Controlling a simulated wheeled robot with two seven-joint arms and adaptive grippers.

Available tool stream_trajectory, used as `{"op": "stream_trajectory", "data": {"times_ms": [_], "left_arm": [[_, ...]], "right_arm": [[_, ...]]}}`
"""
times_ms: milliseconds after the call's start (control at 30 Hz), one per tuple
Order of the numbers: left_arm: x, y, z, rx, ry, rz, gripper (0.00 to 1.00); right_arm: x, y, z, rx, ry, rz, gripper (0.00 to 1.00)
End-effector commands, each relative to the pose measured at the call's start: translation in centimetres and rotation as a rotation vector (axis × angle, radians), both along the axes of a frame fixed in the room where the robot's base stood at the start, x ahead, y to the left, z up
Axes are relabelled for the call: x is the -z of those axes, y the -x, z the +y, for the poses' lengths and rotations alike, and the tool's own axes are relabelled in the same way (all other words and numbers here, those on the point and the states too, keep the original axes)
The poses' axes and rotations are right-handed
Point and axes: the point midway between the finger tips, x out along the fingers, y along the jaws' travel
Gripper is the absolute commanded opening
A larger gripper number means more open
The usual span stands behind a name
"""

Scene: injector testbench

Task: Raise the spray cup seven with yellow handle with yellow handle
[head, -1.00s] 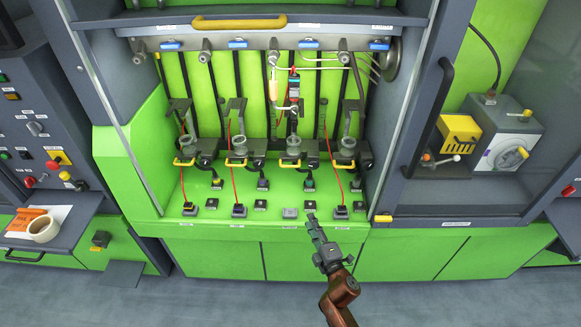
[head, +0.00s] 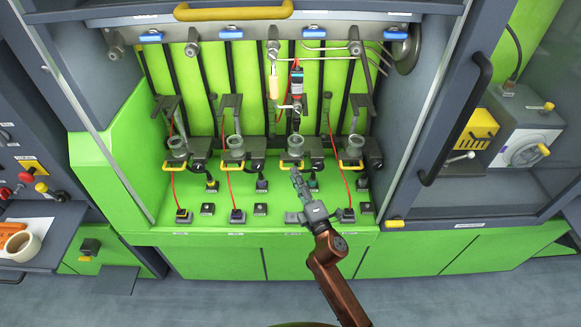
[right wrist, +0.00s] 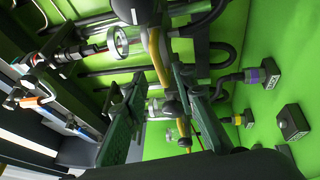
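Several grey spray cups with yellow handles stand in a row on the green bench; their numbers cannot be read. The third cup from the left (head: 295,147) has its yellow handle (head: 287,165) facing me. My right gripper (head: 296,176) reaches from below to just in front of this cup. In the right wrist view the right gripper (right wrist: 157,82) is open. A yellow handle (right wrist: 157,62) appears between or just beyond its fingertips; contact cannot be told. A clear cup (right wrist: 122,42) shows beside that handle. My left gripper is not in view.
Neighbouring cups stand left (head: 235,148) and right (head: 354,148). Small dark connectors (head: 237,215) and red cables line the bench front. A hanging injector (head: 296,85) is above the third cup. A dark door frame with a handle (head: 455,120) bounds the right side.

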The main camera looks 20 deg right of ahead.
Motion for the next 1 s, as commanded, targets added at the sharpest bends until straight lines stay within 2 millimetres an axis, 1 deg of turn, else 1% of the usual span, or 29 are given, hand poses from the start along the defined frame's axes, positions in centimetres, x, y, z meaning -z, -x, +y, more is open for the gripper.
{"op": "stream_trajectory", "data": {"times_ms": [33,100,200,333,500,633,1000], "left_arm": [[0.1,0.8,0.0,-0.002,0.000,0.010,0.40],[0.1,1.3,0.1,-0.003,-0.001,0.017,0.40],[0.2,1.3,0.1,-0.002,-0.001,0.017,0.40],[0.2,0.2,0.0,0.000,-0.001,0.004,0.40],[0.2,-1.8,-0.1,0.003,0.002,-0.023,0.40],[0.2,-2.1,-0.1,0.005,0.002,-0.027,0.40],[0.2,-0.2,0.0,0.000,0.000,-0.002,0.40]], "right_arm": [[-0.2,-0.9,0.0,0.001,0.001,-0.001,0.26],[-0.4,-1.9,0.1,0.001,0.001,-0.001,0.26],[-0.5,-3.0,0.2,0.002,0.001,-0.001,0.26],[-0.6,-3.9,0.3,0.001,0.000,0.000,0.26],[-0.6,-4.1,0.5,0.000,0.000,0.001,0.26],[-0.6,-4.1,0.5,-0.001,-0.001,0.001,0.26],[-0.8,-4.1,0.6,-0.002,0.000,-0.002,0.00]]}}
